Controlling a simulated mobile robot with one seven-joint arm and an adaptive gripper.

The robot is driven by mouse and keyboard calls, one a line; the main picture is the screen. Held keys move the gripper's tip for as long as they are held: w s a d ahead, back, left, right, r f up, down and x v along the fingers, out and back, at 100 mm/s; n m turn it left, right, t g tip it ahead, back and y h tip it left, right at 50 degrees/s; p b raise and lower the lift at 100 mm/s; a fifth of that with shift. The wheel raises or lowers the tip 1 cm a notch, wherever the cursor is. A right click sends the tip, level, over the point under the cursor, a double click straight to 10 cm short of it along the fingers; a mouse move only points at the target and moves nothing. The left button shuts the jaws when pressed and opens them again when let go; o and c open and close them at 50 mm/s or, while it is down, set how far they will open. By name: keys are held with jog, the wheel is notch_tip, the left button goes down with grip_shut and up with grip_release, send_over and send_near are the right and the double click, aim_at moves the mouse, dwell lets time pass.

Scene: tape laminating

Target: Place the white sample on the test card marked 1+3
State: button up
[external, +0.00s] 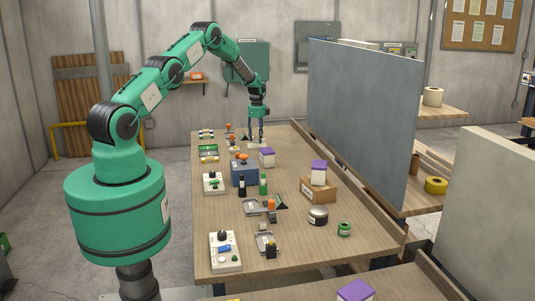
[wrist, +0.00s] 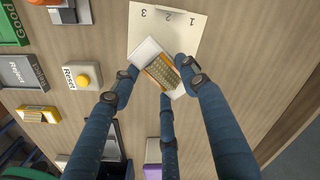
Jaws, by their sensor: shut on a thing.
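The pale card (wrist: 190,32) lies on the wooden table at the top of the wrist view. It bears the figures 3, 2 and 1 along its far edge, upside down to me. My gripper (wrist: 160,76) has three blue fingers shut on the white sample (wrist: 148,52), a flat white piece with an orange band and a beige ribbed middle. The sample is tilted and overlaps the near edge of the card in this view; I cannot tell whether it touches it. In the external view my gripper (external: 257,132) is low over the table's far end, and the sample is too small to make out.
Left in the wrist view are a green Good tray (wrist: 12,25), a grey Reject tray (wrist: 20,72), and a Reset box with an orange button (wrist: 82,81). A blue box (external: 244,173) and purple-topped box (external: 267,158) stand nearby on the table. A grey partition (external: 362,115) rises at right.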

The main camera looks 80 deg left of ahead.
aim_at(257, 138)
jog(key=shift+w+a, duration=0.1)
dwell(0.3)
jog(key=shift+f, duration=1.75)
jog(key=shift+f, duration=0.15)
jog(key=o, duration=1.2)
jog(key=shift+c, duration=0.2)
jog(key=shift+r, duration=0.2)
jog(key=shift+r, duration=6)
